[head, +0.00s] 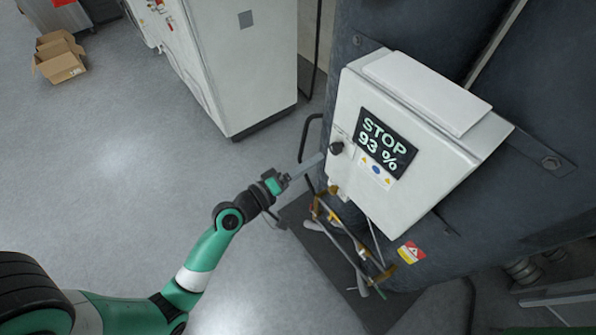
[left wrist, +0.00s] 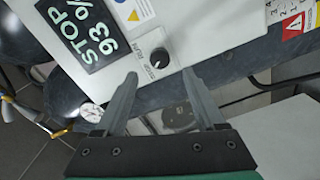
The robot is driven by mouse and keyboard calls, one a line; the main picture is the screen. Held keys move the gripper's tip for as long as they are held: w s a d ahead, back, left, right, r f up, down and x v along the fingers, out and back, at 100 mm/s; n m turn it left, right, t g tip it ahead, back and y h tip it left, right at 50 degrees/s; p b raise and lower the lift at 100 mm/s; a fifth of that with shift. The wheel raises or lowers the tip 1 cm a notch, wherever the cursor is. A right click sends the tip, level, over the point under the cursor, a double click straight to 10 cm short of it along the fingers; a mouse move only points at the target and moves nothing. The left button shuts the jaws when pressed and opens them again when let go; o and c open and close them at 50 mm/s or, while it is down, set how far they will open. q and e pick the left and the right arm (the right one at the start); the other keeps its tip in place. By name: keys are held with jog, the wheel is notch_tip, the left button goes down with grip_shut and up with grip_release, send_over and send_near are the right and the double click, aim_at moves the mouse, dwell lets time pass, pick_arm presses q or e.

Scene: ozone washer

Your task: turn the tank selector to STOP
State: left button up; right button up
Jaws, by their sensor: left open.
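The tank selector is a small black round knob (head: 337,147) on the white control box (head: 378,205), left of a dark display (head: 385,143) that reads STOP 93 %. In the left wrist view the knob (left wrist: 158,57) has small printed labels beside it; its setting is too small to tell for sure. My left gripper (head: 312,164) is open and empty, just left of the box. In the left wrist view its two fingertips (left wrist: 160,77) point toward the knob, which shows beyond the gap between them, not gripped. My right gripper is not in view.
The box is mounted on a large dark tank (head: 400,30). Below it are pipes with yellow fittings (head: 325,212) and a round gauge (left wrist: 91,113). A white cabinet (head: 250,60) stands behind. The grey floor between is clear.

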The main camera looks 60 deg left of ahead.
pick_arm(q)
jog(key=shift+s+d+b, duration=0.15)
jog(key=shift+s+b, duration=0.2)
jog(key=shift+s, duration=1.95)
